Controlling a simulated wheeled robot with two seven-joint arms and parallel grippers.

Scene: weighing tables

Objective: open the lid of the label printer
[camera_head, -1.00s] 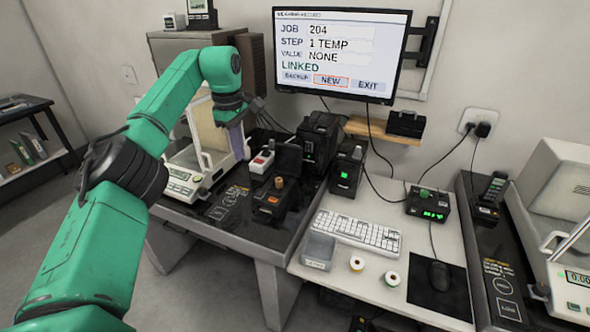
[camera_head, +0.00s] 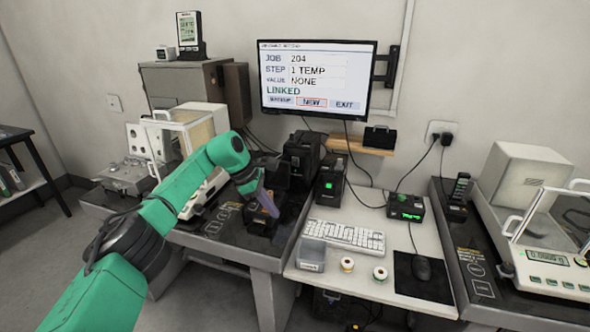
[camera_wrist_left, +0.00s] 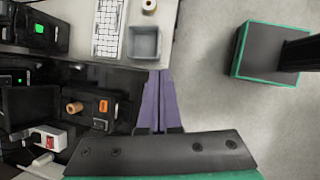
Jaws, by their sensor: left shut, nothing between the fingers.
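The label printer (camera_wrist_left: 103,108) is a black box with an orange button; it also shows in the head view (camera_head: 258,222), partly hidden by my gripper. In the left wrist view its dark lid (camera_wrist_left: 30,108) appears raised at the side away from the button, and a tan roll (camera_wrist_left: 74,107) shows inside. My left gripper (camera_head: 272,210) has purple fingers, shut and empty, in front of the printer in the head view. In the wrist view the fingers (camera_wrist_left: 160,74) are beside the printer's button side, apart from it, near the table edge. My right gripper is not in view.
Black devices (camera_head: 302,158) stand behind the printer. A white unit with a red switch (camera_wrist_left: 45,139) lies beside it. A balance with a glass chamber (camera_head: 202,190) is at left. A keyboard (camera_head: 345,235) and a grey bin (camera_wrist_left: 144,43) are on the adjoining white table.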

